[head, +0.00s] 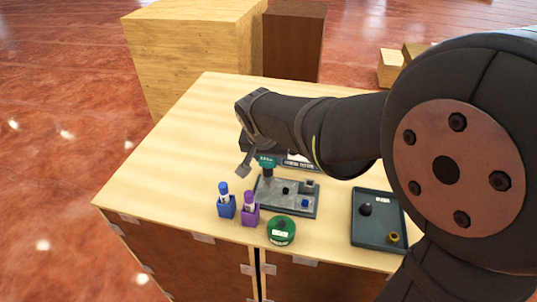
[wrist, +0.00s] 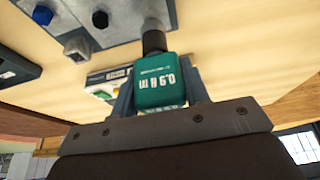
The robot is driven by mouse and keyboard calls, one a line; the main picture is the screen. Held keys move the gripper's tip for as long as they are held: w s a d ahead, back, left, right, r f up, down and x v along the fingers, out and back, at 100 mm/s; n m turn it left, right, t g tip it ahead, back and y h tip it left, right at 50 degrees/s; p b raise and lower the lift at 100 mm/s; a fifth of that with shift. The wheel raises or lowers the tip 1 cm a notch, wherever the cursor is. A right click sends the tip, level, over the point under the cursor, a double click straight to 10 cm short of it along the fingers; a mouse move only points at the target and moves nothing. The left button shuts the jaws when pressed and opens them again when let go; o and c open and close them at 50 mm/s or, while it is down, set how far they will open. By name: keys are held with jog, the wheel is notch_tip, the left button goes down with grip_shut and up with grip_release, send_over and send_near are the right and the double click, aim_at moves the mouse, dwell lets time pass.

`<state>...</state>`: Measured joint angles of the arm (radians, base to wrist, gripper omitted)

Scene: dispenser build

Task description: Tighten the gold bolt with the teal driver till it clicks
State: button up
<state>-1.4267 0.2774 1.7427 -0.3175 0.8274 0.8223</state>
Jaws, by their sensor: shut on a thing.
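The teal driver (head: 267,161) is upright over the left part of the grey fixture plate (head: 272,207). In the wrist view the teal driver (wrist: 157,78) shows an upside-down torque label, and its dark lower end (wrist: 153,40) reaches to the plate (wrist: 125,22). My gripper (wrist: 158,98) is shut on the driver, with a finger on each side. No gold bolt shows on the plate; the spot under the driver is hidden. A small gold piece (head: 393,238) lies in the dark tray at right; I cannot tell whether it is a bolt.
The plate carries a black knob (head: 285,190), a blue knob (head: 305,203) and a grey block (head: 310,184). Blue (head: 226,208) and purple (head: 250,215) holders and a green round container (head: 281,231) stand in front. The dark tray (head: 376,206) is right. A tester (head: 303,164) stands behind, partly hidden.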

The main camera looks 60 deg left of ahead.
jog(key=shift+f, duration=0.55)
dwell(0.4)
jog(key=m+h, duration=0.1)
jog(key=m, duration=0.1)
jog(key=m+t+h, duration=0.1)
jog(key=m, duration=0.2)
jog(key=shift+d+m, duration=0.1)
jog(key=shift+m, duration=0.2)
jog(key=shift+w+m, duration=0.1)
jog(key=shift+m, duration=0.5)
jog(key=m+h, duration=0.2)
jog(key=m, duration=0.2)
jog(key=shift+d+m, duration=0.15)
jog(key=shift+m, duration=0.15)
jog(key=shift+d+m+h, duration=0.1)
jog(key=shift+m+h, duration=0.4)
jog(key=shift+m, duration=0.7)
